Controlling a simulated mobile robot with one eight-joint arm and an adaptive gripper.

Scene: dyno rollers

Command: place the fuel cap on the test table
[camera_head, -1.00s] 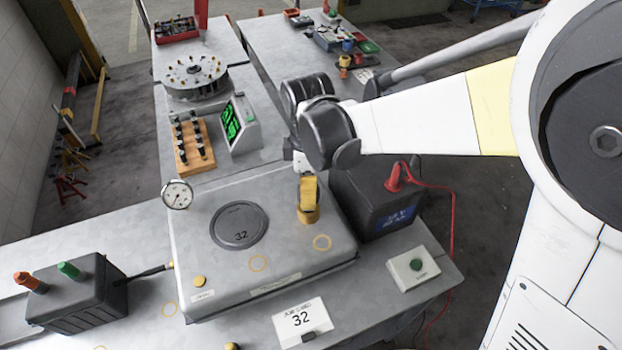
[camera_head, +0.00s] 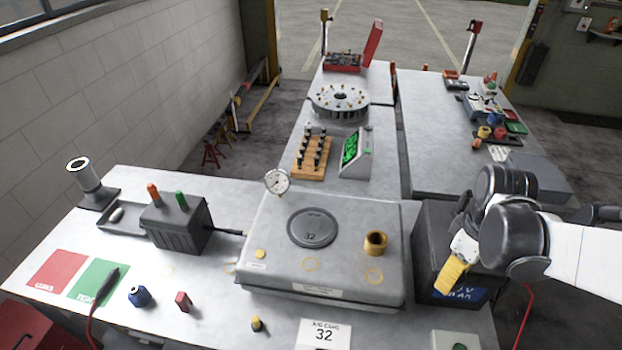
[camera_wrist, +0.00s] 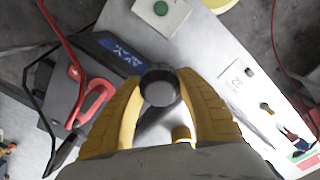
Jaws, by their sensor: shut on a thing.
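My gripper (camera_head: 452,277) hangs at the right side of the tank, beside the black battery (camera_head: 424,240). In the wrist view my yellow fingers (camera_wrist: 160,95) are shut on a dark round cap (camera_wrist: 159,88), apparently the fuel cap. In the head view the cap is hidden by the fingers. The brass filler neck (camera_head: 375,243) on the grey tank (camera_head: 340,260) shows a dark open mouth. The grey table (camera_head: 215,305) carries the tank; I see no label that marks it as the test table.
A dial gauge (camera_head: 277,182) stands at the tank's back edge. Another table (camera_head: 425,165) stands at back right. A red cable (camera_wrist: 62,40) runs near my gripper.

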